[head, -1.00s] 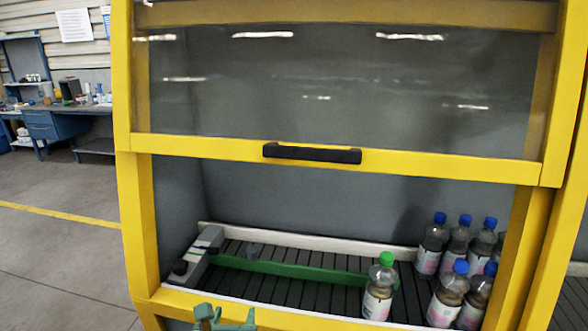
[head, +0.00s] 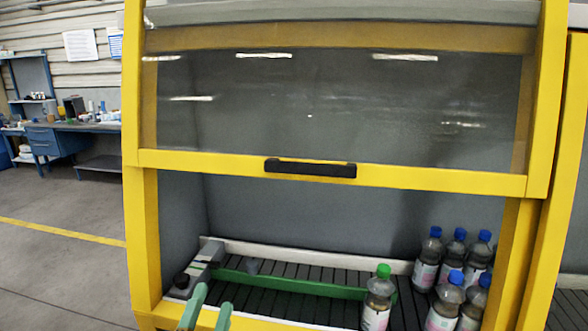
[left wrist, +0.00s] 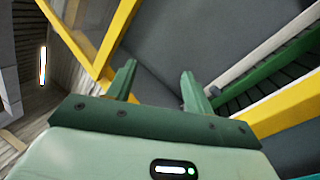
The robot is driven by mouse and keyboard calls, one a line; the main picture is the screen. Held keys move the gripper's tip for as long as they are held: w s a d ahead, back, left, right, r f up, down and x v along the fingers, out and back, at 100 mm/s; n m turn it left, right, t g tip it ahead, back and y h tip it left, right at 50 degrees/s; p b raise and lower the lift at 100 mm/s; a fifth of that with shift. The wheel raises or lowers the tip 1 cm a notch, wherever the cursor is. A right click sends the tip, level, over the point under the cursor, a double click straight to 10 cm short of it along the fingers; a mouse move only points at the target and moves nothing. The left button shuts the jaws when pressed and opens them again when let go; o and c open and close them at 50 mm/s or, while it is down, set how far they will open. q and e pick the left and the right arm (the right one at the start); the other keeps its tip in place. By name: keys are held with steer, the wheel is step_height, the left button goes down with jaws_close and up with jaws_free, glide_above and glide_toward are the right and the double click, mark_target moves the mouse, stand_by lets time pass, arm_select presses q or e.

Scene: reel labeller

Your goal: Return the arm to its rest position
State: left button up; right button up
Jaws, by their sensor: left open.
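My left gripper (head: 206,308) shows at the bottom of the head view, in front of the yellow lower frame of the machine. Its two green fingers point up and stand apart with nothing between them. In the left wrist view the gripper (left wrist: 158,88) is also open and empty, with the yellow frame and the slatted conveyor beyond it. My right gripper is in neither view. A bottle with a green cap (head: 377,298) stands upright on the conveyor, at the right end of the green guide rail (head: 290,284), apart from my left gripper.
Several blue-capped bottles (head: 428,258) stand at the right of the conveyor. The yellow-framed clear guard (head: 330,110) with its black handle (head: 310,168) is raised above the opening. A blue workbench (head: 70,140) stands far left, with open floor (head: 60,270) before it.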

arm_select(q)
steer(key=s+d+f+m+g+h, duration=0.3)
steer(key=m+h, duration=0.4)
steer(key=m, duration=0.7)
steer(key=s+f+m+g+y, duration=0.3)
steer(key=s+f+m+g, duration=0.25)
steer(key=f+m, duration=0.35)
steer(key=s+a+f+m+g+y, duration=0.2)
steer(key=s+a+y, duration=0.15)
steer(key=a, duration=0.35)
steer(key=s+a+f+m+g+y, duration=0.2)
steer(key=a+y, duration=0.3)
steer(key=a, duration=0.1)
steer(key=s+a+f+m+g+y, duration=0.2)
steer(key=s+a+y, duration=0.15)
steer(key=a, duration=0.35)
steer(key=s+d+f+g+h+b, duration=0.1)
steer(key=s+d+f+h+b, duration=0.15)
steer(key=f, duration=1.35)
steer(key=s+d+f+g+h+b, duration=0.1)
steer(key=d+f+g+b, duration=0.15)
steer(key=f, duration=1.25)
steer(key=s+f+n+g+h+b, duration=0.1)
steer(key=s+f+n+g+b, duration=0.1)
steer(key=s+f, duration=1.6)
steer(key=shift+s+f+n+g+b, duration=0.3)
steer(key=shift+s+f+n+b, duration=0.15)
steer(key=shift+s+n, duration=0.4)
steer(key=shift+o, duration=0.3)
steer(key=shift+h, duration=0.25)
